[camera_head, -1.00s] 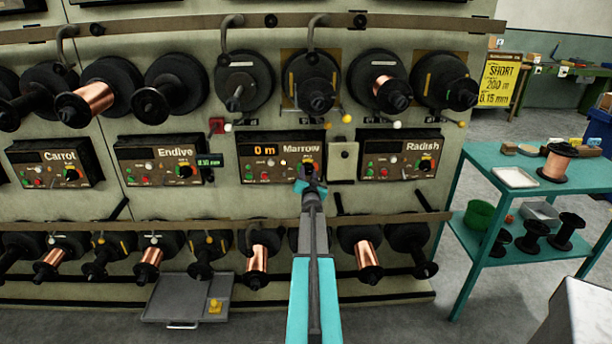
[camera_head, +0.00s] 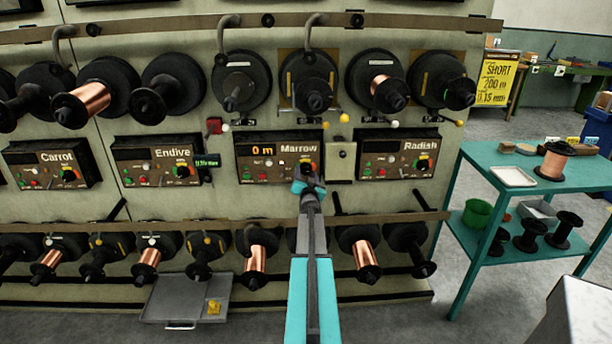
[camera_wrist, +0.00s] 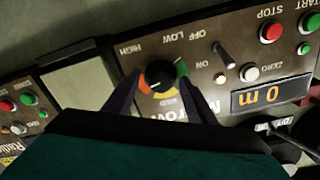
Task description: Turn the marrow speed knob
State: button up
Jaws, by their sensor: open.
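The Marrow panel (camera_head: 262,170) is a dark control box with an orange "0 m" display, in the middle of the head view. Its speed knob (camera_wrist: 160,74) is a black round knob on a coloured ring marked OFF, LOW, MID and HIGH in the wrist view, where the panel appears upside down. My gripper (camera_wrist: 160,82) is open, with one dark finger on each side of the knob. I cannot tell whether the fingers touch it. In the head view my gripper (camera_head: 309,178) is just below the knob (camera_head: 306,165) and hides part of the panel's lower right corner.
The Endive panel (camera_head: 155,165) is to the left and the Radish panel (camera_head: 400,160) to the right. Black spools stand out above, and a rail (camera_head: 200,224) with more spools runs below. A teal table (camera_head: 475,158) stands at the right.

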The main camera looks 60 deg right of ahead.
jog(key=b+v, duration=0.2)
jog(key=v, duration=1.1)
jog(key=shift+a, duration=0.2)
jog(key=shift+s, duration=0.1)
dwell(0.6)
